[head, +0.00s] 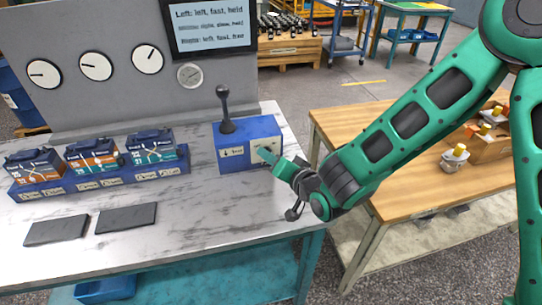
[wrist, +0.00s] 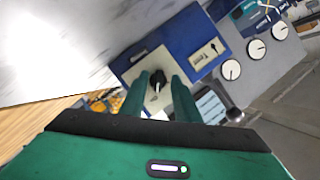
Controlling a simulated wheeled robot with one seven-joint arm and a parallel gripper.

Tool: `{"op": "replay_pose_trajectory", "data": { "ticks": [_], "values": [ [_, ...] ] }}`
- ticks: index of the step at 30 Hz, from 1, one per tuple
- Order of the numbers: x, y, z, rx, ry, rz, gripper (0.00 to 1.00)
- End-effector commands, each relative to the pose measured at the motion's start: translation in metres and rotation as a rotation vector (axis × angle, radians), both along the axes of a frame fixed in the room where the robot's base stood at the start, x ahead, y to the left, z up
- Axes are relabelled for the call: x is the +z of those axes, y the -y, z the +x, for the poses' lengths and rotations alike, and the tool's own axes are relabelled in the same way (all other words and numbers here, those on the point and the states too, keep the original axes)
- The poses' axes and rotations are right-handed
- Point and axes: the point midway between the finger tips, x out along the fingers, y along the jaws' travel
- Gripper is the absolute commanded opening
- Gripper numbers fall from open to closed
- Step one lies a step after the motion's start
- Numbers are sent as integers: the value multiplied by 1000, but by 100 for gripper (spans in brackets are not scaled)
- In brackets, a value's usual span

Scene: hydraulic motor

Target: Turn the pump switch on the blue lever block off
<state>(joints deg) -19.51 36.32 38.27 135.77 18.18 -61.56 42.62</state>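The blue lever block (head: 232,134) stands at the right end of the marble-topped bench, with a black lever (head: 226,112) upright on top. It also shows in the wrist view (wrist: 181,38). The pump switch (wrist: 157,83) is a black knob on a pale panel of the block's front. My gripper (head: 266,155) is at the right part of that front, and its arm hides some of the panel in the head view. In the wrist view my two green fingers (wrist: 161,80) are apart, with the knob between their tips. I cannot tell whether they touch it.
Several battery-like units (head: 94,155) stand in a blue rack (head: 100,183) on the left, with two dark plates (head: 126,218) in front. Gauges (head: 96,66) and a screen (head: 210,26) are behind. A wooden table (head: 395,180) stands to the right.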

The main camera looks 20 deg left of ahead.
Motion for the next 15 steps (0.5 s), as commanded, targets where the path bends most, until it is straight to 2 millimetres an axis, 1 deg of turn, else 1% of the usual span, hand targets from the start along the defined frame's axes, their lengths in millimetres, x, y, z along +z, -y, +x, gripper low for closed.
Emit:
{"op": "replay_pose_trajectory", "data": {
  "ticks": [7, 8, 9, 10, 11, 12, 13, 15],
  "values": [
    [0, 7, 5, -12, 0, 0, 29],
    [0, 8, 5, -12, 0, 0, 22],
    [0, 8, 5, -13, 0, -1, 12],
    [0, 9, 6, -13, 0, -1, 5],
    [0, 9, 6, -14, 0, -1, 0],
    [0, 10, 6, -14, 0, -1, 0],
    [0, 6, 6, -13, 1, -1, 0],
    [0, 9, 7, -16, 1, -1, 0]
  ]
}}
